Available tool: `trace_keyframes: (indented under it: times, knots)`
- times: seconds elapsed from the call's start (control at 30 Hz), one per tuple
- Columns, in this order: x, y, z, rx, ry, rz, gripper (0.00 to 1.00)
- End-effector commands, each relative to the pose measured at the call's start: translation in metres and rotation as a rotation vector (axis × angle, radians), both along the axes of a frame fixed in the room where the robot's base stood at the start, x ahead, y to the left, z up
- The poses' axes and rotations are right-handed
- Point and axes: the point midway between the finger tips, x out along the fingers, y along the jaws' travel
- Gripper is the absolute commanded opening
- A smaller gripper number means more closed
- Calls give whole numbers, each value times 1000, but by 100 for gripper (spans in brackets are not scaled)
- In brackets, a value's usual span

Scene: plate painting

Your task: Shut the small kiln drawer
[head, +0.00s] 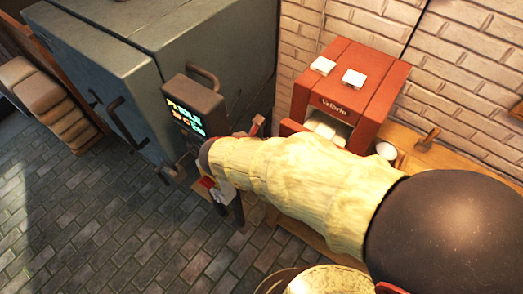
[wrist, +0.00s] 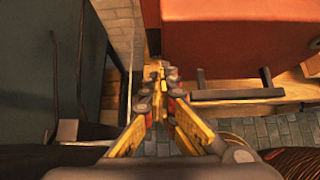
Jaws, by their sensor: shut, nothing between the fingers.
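The small red kiln (head: 352,85) stands against the brick wall in the head view, with white pieces (head: 326,127) showing in its front opening. A red edge (head: 291,127) juts out in front of the opening, probably the drawer front; my arm hides most of it. In the wrist view a red body (wrist: 235,25) fills the upper right, with a dark bar handle (wrist: 240,93) below it. My gripper (wrist: 158,75) is shut and empty, left of the handle and apart from it. In the head view my gripper (head: 226,197) is partly hidden by my own arm.
A large grey kiln (head: 110,65) with dark handles and a lit control panel (head: 190,115) stands to the left. A wooden bench (head: 455,165) carries a white cup (head: 386,150) right of the red kiln. The paved floor (head: 110,220) is clear at front left.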

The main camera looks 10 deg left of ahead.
Motion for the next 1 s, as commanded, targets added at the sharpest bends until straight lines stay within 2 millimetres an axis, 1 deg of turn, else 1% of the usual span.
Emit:
trace_keyframes:
  times: [0.03, 0.2, 0.4, 0.5, 0.63, 1.0]
  knots:
    - [12, -7, 2, -2, 1, -6, 0]
    - [45, -20, 1, -1, 0, -6, 0]
    - [73, -31, 0, -1, 0, -2, 0]
    - [82, -34, 0, -1, 0, -2, 0]
    - [88, -36, 0, -1, 0, -1, 0]
    - [90, -37, 1, -1, -2, 0, 0]
